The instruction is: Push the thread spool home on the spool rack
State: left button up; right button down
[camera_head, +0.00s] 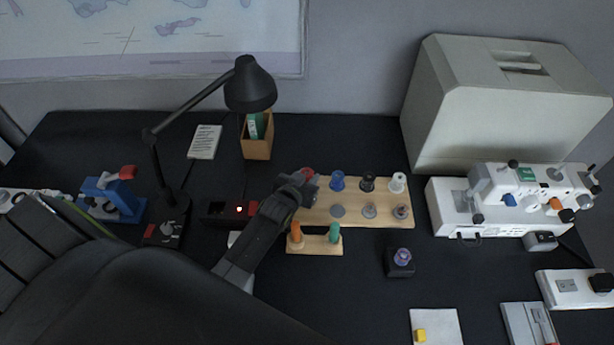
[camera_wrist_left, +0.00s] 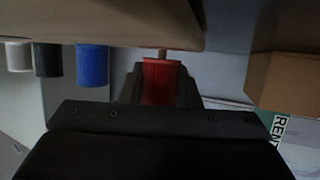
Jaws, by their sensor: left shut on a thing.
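The spool rack (camera_head: 357,222) is a light wooden board on the dark desk, with spools in two rows. The red thread spool (camera_head: 308,173) is at the left end of its back row. My left gripper (camera_head: 303,182) is shut on it. In the left wrist view the red spool (camera_wrist_left: 160,82) sits between the fingers. A short tan peg (camera_wrist_left: 161,53) shows between the spool and the rack board (camera_wrist_left: 110,20), so a small gap is visible there. My right gripper is not in view.
Blue (camera_head: 337,181), black (camera_head: 367,182) and white (camera_head: 397,183) spools stand in the back row. A small stand (camera_head: 316,250) with orange and green pieces is in front. A black lamp (camera_head: 250,88) and pen box (camera_head: 257,140) are behind left. A sewing machine (camera_head: 455,207) is right.

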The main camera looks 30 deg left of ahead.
pick_arm(q)
jog(key=shift+f, duration=0.2)
jog(key=o, duration=1)
notch_tip(320, 180, up, 10)
jog(key=shift+r, duration=0.1)
